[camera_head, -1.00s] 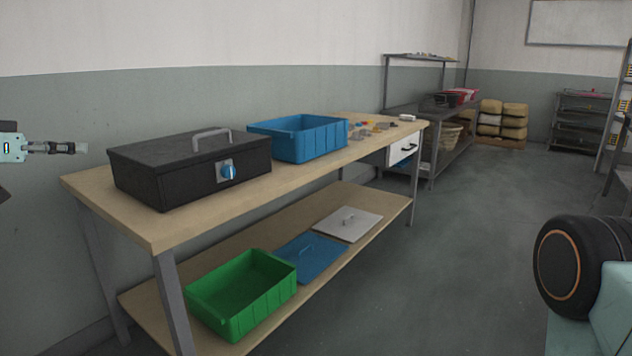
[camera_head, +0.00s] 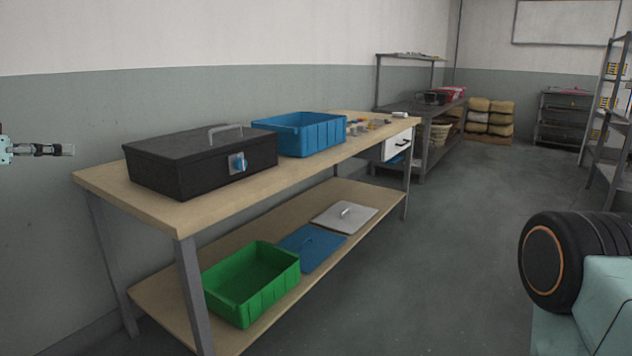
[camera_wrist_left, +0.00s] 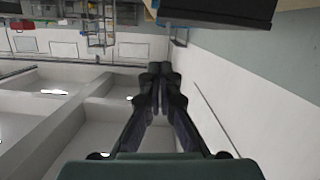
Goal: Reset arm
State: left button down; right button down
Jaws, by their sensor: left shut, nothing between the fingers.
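My left gripper (camera_head: 68,150) reaches in at the left edge of the head view, in front of the wall and left of the workbench. It is shut with nothing between its fingers. In the left wrist view its two dark fingers (camera_wrist_left: 159,72) meet at the tips. The gripper is apart from the black box (camera_head: 200,165) on the bench top. My right gripper is not in the head view.
The wooden workbench (camera_head: 145,213) holds the black box, a blue bin (camera_head: 318,140) and small parts. Its lower shelf holds a green bin (camera_head: 230,307), a blue lid (camera_head: 318,256) and a grey lid (camera_head: 355,222). Floor right of the bench is clear.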

pick_arm(q)
notch_tip(320, 180, down, 11)
jog(key=w+n+y, duration=0.3)
jog(key=n+y, duration=0.2)
jog(key=n, duration=0.4)
jog(key=s+d+f+n+g+y+p, duration=0.1)
jog(key=s+d+f+g+y, duration=0.2)
jog(key=d+f, duration=0.55)
jog(key=s+d+f+n+g+y+p, duration=0.15)
jog(key=s+d+f, duration=0.35)
jog(key=f, duration=0.7)
jog(key=s+d+f+m+g+p, duration=0.1)
jog(key=s+d+f+g, duration=0.1)
jog(key=s+d+f, duration=0.5)
jog(key=s+d+f+m+g+p, duration=0.15)
jog(key=s+d, duration=0.25)
jog(key=s, duration=0.5)
jog(key=s+d+f+m+g+p, duration=0.1)
jog(key=s+d+g, duration=0.1)
jog(key=s, duration=1)
jog(key=s+d+f+m+g+h+p, duration=0.1)
jog(key=s+d, duration=0.4)
jog(key=s, duration=0.7)
jog(key=shift+s+f+m+g, duration=0.3)
jog(key=shift+f+m+g, duration=0.4)
jog(key=shift+g, duration=0.2)
jog(key=c, duration=2.1)
grip_release()
jog(key=shift+h, duration=0.25)
